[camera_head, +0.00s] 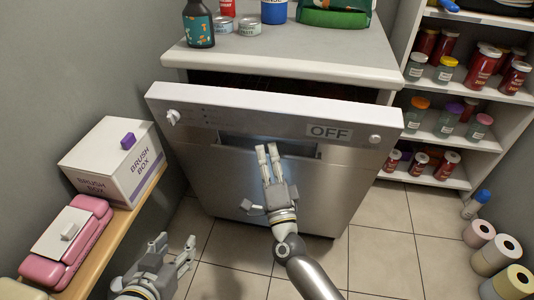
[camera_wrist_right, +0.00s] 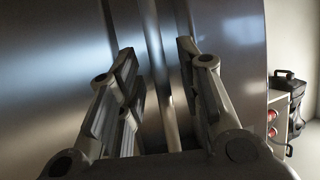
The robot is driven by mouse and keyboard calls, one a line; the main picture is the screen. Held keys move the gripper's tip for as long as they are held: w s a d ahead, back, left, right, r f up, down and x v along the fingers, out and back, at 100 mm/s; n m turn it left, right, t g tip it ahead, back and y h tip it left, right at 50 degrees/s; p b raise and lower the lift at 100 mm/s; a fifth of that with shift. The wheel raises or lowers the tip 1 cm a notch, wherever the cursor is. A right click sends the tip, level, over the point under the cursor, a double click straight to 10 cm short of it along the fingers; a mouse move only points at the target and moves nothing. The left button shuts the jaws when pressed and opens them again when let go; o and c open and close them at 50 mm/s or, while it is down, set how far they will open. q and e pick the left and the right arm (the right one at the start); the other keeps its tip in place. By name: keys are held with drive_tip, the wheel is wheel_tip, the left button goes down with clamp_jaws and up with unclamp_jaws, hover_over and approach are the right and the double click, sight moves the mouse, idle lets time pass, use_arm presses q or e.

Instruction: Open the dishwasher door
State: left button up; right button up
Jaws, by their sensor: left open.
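The dishwasher (camera_head: 250,192) stands under a white countertop, with a steel front and a control panel (camera_head: 245,112) marked OFF. Its door is ajar at the top: the panel leans forward and a dark gap shows behind it. My right gripper (camera_head: 267,150) has its fingertips at the dark handle recess (camera_head: 230,142). In the right wrist view the right gripper's fingers (camera_wrist_right: 158,58) stand apart, with steel surface and a narrow strip beyond them; contact is unclear. My left gripper (camera_head: 173,243) is open and empty, low at the left, away from the door.
A wooden bench (camera_head: 125,222) at the left holds a brush box (camera_head: 110,160) and a pink case (camera_head: 65,245). Bottles and tins stand on the countertop (camera_head: 290,50). Shelves of jars (camera_head: 465,90) are at the right, with paper rolls (camera_head: 495,255) on the floor. Tiled floor before the door is free.

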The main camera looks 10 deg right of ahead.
drive_tip(key=shift+w+a+r, duration=0.1)
drive_tip(key=shift+w+r, duration=0.1)
drive_tip(key=shift+w, duration=0.5)
clamp_jaws()
